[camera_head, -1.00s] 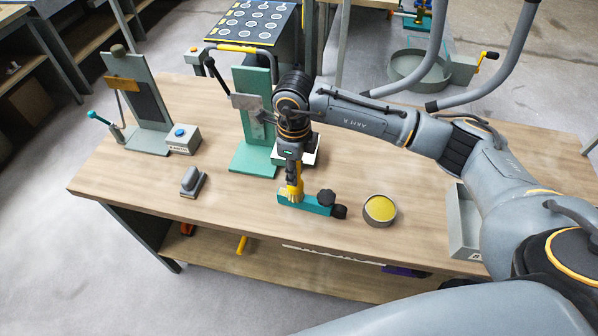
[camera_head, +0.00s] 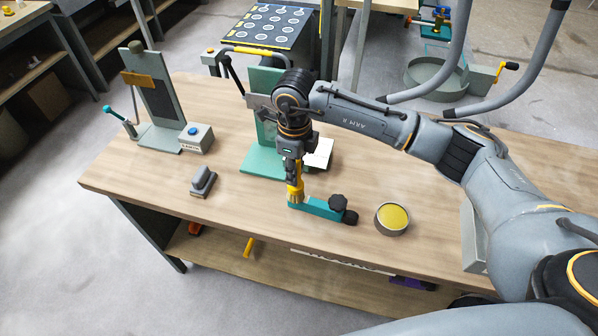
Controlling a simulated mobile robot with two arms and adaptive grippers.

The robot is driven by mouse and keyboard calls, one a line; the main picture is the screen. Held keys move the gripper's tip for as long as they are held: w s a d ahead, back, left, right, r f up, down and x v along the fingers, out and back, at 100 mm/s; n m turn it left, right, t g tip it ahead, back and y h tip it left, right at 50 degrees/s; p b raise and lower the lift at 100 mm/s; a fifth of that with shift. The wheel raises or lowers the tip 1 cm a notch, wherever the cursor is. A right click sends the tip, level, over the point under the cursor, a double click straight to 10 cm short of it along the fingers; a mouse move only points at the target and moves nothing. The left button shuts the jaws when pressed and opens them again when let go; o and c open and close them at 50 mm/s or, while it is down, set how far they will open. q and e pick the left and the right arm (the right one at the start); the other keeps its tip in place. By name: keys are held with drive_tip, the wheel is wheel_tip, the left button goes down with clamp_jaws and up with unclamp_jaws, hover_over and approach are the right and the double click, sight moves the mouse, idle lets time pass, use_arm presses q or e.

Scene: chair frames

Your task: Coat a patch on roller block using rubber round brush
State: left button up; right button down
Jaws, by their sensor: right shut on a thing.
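The roller block (camera_head: 322,208), a teal bar with black knobs or rollers at its right end, lies on the workbench in the head view. My right gripper (camera_head: 292,175) is over its left end, shut on the rubber round brush (camera_head: 297,193), which has a yellow body and bristles pointing down. The bristles are at the block's left end and appear to touch it, though the exact contact is too small to tell. The gripper's fingers are partly hidden by the wrist. A round tin of yellow material (camera_head: 393,217) stands right of the block. My left gripper is not in view.
A teal upright stand (camera_head: 262,165) is just behind my right wrist, with a white item (camera_head: 319,154) beside it. The front middle of the workbench (camera_head: 255,208) is clear.

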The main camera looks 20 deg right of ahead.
drive_tip(key=shift+r+p, duration=1.25)
drive_tip(key=shift+r, duration=1.75)
drive_tip(key=shift+r, duration=0.1)
drive_tip(key=shift+r+p, duration=0.45)
drive_tip(key=shift+r, duration=1)
drive_tip(key=shift+f, duration=0.1)
